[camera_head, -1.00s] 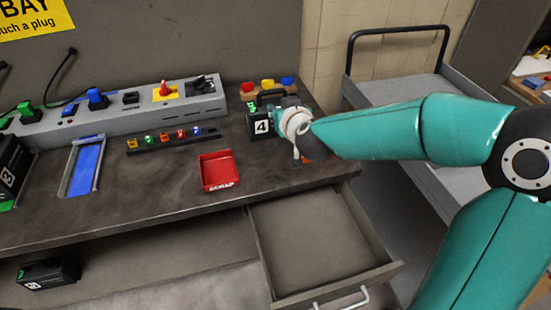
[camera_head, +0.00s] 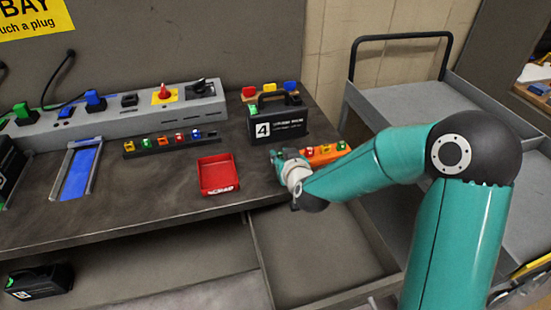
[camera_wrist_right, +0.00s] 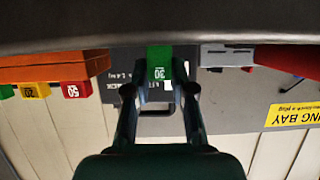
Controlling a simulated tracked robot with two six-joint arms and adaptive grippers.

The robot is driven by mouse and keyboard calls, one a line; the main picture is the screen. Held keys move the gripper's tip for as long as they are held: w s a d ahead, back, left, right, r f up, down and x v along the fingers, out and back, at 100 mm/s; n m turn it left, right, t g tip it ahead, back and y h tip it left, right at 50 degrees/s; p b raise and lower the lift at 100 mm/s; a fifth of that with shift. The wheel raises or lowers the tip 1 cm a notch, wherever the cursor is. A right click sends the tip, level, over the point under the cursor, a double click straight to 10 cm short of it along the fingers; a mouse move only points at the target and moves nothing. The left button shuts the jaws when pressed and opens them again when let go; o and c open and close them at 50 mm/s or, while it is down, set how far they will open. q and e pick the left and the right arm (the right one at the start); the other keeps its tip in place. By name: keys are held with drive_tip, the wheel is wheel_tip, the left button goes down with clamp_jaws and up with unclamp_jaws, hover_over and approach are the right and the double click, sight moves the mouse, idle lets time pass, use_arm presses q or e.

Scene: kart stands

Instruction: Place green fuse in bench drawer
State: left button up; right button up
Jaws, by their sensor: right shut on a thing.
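The green fuse (camera_wrist_right: 159,62), marked 30, is between the fingertips of my right gripper (camera_wrist_right: 159,88) in the right wrist view. In the head view my right gripper (camera_head: 279,160) is over the front of the bench, between the red scrap tray and the orange fuse rack; the held fuse cannot be made out there. The bench drawer (camera_head: 318,250) is pulled open below the bench edge, below and right of the gripper. Its visible floor is bare; my arm hides part of its back. My left gripper is not in view.
The red scrap tray (camera_head: 217,175) is left of the gripper. The orange rack (camera_head: 323,154) with several fuses is right of it. A black case marked 4 (camera_head: 281,121) stands behind. A black fuse strip (camera_head: 170,143) lies further left. A grey cart (camera_head: 405,105) stands right of the bench.

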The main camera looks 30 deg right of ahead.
drive_tip(key=o, duration=0.8)
drive_tip(key=shift+r, duration=0.1)
